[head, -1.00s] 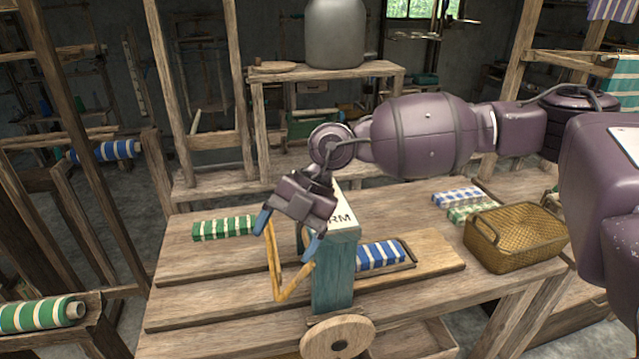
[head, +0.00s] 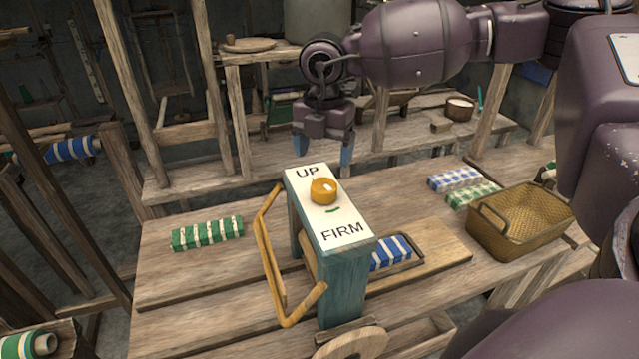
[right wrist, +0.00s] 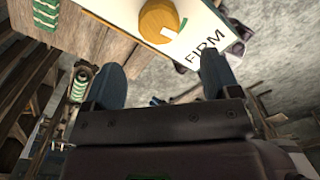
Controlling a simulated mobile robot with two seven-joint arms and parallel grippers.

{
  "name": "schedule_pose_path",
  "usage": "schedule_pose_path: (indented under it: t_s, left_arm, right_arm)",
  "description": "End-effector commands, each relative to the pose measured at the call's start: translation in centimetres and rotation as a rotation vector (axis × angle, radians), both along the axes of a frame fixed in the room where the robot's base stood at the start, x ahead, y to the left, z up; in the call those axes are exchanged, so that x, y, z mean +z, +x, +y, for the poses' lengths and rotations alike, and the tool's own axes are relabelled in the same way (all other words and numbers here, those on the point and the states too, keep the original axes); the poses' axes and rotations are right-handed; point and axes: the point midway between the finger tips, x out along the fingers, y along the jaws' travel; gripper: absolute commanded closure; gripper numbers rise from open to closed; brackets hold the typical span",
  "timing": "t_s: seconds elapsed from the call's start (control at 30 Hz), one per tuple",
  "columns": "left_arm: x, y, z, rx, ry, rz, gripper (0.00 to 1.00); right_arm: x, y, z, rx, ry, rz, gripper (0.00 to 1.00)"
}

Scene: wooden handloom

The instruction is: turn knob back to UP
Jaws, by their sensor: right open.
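The round orange knob (head: 323,190) sits on the white top plate (head: 340,236) of a teal post (head: 343,285). The plate reads UP at its far end and FIRM at its near end. A small green mark (head: 332,210) lies beside the knob on the FIRM side. My right gripper (head: 322,150) hangs above and beyond the UP end, open and empty, apart from the knob. The right wrist view shows the knob (right wrist: 158,20) past the open fingers, with a white line on it. The exact pointer setting is hard to tell. My left gripper is out of view.
A bent yellow wooden handle (head: 268,255) stands left of the post. A green striped roll (head: 207,233) lies on the left of the bench, a blue striped one (head: 391,252) right of the post. A woven basket (head: 520,225) stands at the right.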

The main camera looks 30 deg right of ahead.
Motion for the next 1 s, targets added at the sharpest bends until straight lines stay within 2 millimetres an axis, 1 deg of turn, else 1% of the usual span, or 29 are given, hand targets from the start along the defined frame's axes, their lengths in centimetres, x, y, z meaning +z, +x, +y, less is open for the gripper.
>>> schedule_pose_path:
  t_s: [0.13,0.3,0.5,0.7,0.97,1.0]
  left_arm:
    - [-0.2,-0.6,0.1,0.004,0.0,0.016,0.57]
    - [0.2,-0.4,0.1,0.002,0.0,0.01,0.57]
    - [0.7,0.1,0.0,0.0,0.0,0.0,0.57]
    - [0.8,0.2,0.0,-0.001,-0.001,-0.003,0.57]
    - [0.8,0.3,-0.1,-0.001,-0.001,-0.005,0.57]
    - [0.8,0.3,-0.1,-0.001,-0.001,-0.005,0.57]
  right_arm:
    - [-2.6,-0.1,0.1,0.002,0.0,0.004,0.18]
    - [-5.5,0.0,0.1,0.001,0.0,0.002,0.18]
    - [-7.9,0.0,0.0,0.001,0.0,0.0,0.18]
    - [-8.9,0.0,0.1,0.002,0.001,0.0,0.18]
    - [-8.9,0.0,0.0,0.001,0.001,0.0,0.18]
    - [-8.9,0.0,0.0,0.001,0.001,0.0,0.22]
